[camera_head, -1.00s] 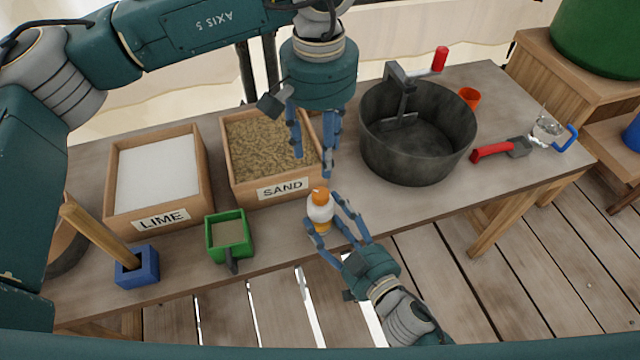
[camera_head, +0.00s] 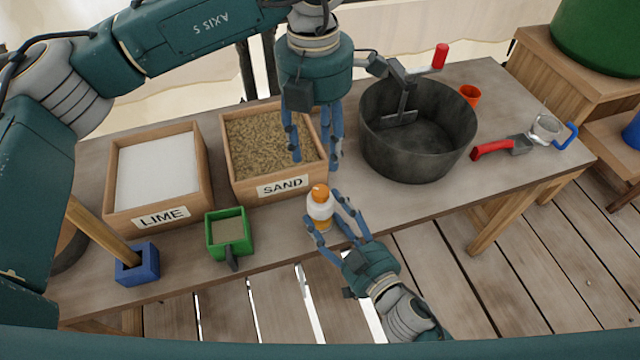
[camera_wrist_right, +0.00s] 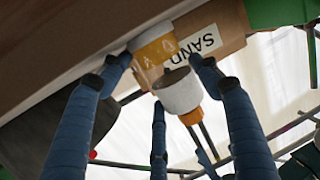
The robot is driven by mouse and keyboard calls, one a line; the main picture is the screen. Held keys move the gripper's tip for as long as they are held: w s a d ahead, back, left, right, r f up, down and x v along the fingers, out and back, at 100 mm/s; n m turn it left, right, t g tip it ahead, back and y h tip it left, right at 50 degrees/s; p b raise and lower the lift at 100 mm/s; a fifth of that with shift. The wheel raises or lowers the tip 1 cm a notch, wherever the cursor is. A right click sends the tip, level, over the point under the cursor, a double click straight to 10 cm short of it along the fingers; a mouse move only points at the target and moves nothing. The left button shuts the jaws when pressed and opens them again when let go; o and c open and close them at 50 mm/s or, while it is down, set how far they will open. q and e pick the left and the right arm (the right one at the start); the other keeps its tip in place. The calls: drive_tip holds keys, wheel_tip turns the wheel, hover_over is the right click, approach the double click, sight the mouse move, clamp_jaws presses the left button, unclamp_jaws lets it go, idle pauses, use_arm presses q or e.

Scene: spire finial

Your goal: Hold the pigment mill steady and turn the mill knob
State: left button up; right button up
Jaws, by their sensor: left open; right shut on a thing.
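The pigment mill (camera_head: 320,211) is a small white and clear body with an orange mill knob (camera_head: 320,191) on top. It stands upright near the table's front edge, in front of the sand box. My right gripper (camera_head: 327,229) is shut around its body from the front. In the right wrist view the mill (camera_wrist_right: 180,92) appears upside down between my fingers, its orange knob (camera_wrist_right: 191,117) pointing down. My left gripper (camera_head: 315,163) is open and empty, pointing down above and slightly behind the knob, apart from it.
The sand box (camera_head: 283,187) is close behind the mill, with the lime box (camera_head: 161,219) further left. A green scoop (camera_head: 229,234) and a blue block (camera_head: 137,266) stand at left front.

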sight(320, 190)
use_arm(q)
wheel_tip(320, 190, down, 12)
drive_tip(key=n, duration=0.4)
drive_tip(key=shift+d, duration=0.15)
idle(0.3)
drive_tip(key=c, duration=1.2)
